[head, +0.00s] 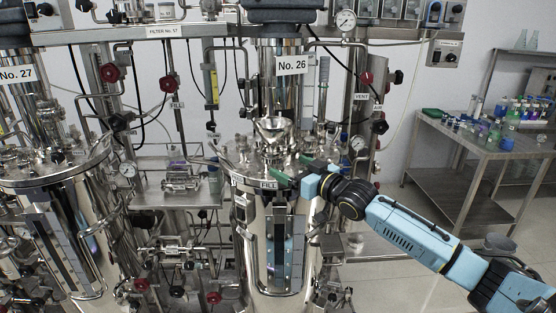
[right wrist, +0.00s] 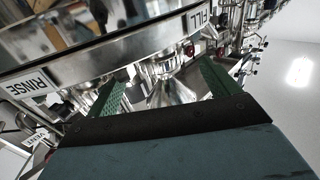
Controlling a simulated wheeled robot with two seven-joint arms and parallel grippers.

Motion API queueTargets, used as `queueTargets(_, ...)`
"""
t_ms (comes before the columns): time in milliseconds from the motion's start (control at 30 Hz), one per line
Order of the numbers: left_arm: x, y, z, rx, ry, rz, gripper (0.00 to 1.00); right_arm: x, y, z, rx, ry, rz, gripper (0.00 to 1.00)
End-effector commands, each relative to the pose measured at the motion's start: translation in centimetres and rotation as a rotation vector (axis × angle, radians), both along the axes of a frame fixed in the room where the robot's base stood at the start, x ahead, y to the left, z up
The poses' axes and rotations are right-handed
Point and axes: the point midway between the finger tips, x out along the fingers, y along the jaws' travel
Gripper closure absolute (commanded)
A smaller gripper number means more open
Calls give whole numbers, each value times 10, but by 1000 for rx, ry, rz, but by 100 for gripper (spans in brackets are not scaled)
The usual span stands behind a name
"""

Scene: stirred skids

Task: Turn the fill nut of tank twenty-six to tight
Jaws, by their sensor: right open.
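Tank twenty-six (head: 262,215) is the shiny steel vessel in the middle of the head view, under the plate "No. 26" (head: 291,65). A FILL label (head: 269,185) sits on its front rim and also shows in the right wrist view (right wrist: 198,20). My right gripper (head: 289,170) is at the rim just right of that label. Its green fingers are apart. In the right wrist view, a shiny, flared metal fitting (right wrist: 165,92) shows between the open fingers (right wrist: 160,72), near the FILL label. I cannot tell whether they touch it, and the nut itself is not clear. My left gripper is out of view.
Tank No. 27 (head: 50,185) stands at the left. Pipes and red-handled valves (head: 168,82) crowd around both tanks. A steel table (head: 480,140) with glassware stands at the right, with open floor before it.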

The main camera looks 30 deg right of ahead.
Motion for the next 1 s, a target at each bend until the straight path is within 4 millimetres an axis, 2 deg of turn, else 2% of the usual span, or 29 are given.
queueTargets(200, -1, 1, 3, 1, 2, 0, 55, 31, 5, 2, 0, -3, 0, 13)
queueTargets(400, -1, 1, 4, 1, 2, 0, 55, 50, 8, 1, -1, -2, 0, 13)
queueTargets(600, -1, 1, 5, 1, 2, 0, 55, 58, 10, 0, -1, 0, 1, 13)
queueTargets(867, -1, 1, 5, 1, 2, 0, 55, 59, 10, 0, -1, 1, 0, 13)
queueTargets(1000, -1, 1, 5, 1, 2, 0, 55, 59, 10, 0, -1, 0, 0, 28)
